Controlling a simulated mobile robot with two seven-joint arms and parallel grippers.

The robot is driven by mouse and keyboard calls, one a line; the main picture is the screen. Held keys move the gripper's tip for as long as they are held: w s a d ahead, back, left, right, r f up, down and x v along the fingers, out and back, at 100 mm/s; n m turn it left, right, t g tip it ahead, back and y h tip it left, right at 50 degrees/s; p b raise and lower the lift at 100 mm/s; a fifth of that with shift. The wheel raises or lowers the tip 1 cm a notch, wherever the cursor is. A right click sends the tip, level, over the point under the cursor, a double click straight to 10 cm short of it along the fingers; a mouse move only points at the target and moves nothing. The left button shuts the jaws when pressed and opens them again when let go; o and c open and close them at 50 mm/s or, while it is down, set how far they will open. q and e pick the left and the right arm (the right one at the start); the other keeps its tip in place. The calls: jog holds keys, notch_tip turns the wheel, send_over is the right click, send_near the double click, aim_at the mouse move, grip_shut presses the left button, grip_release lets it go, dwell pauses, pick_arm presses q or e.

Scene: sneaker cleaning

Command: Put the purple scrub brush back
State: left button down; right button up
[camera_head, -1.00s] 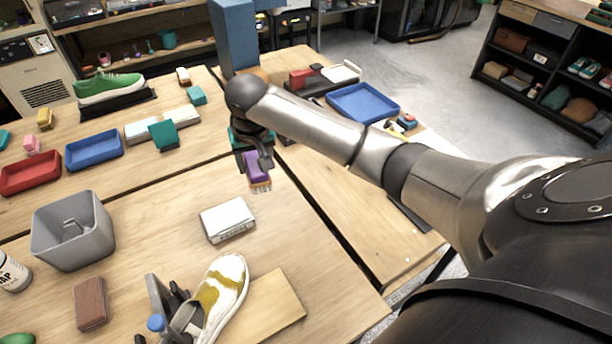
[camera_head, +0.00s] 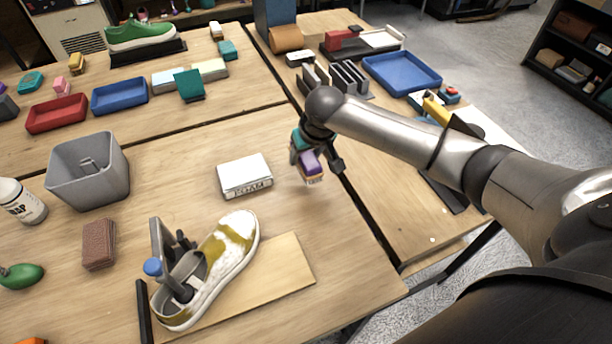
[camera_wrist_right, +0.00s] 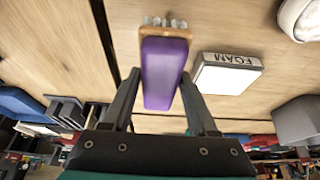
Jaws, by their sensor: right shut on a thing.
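The purple scrub brush (camera_head: 311,163) has a purple body, a tan base and pale bristles. My right gripper (camera_head: 322,160) is shut on it and holds it above the table, right of the white FOAM box. In the right wrist view the brush (camera_wrist_right: 161,72) sits between the two dark fingers of the gripper (camera_wrist_right: 162,95), bristles at the far end. My left gripper is not in view.
The FOAM box (camera_head: 244,174) lies on the table. A stained sneaker (camera_head: 222,258) is on a stand in front. A dark slotted rack (camera_head: 340,79) and a blue tray (camera_head: 402,73) stand beyond my right arm. A grey bin (camera_head: 88,175) is at left.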

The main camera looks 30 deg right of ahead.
jog(key=shift+f+b, duration=0.6)
jog(key=shift+f, duration=2.8)
jog(key=shift+f, duration=0.15)
jog(key=o, duration=1.2)
jog(key=shift+s+r, duration=0.2)
jog(key=shift+r, duration=0.5)
jog(key=p+v, duration=0.3)
jog(key=v, duration=0.7)
jog(key=shift+s+r, duration=0.15)
jog(key=shift+r, duration=0.25)
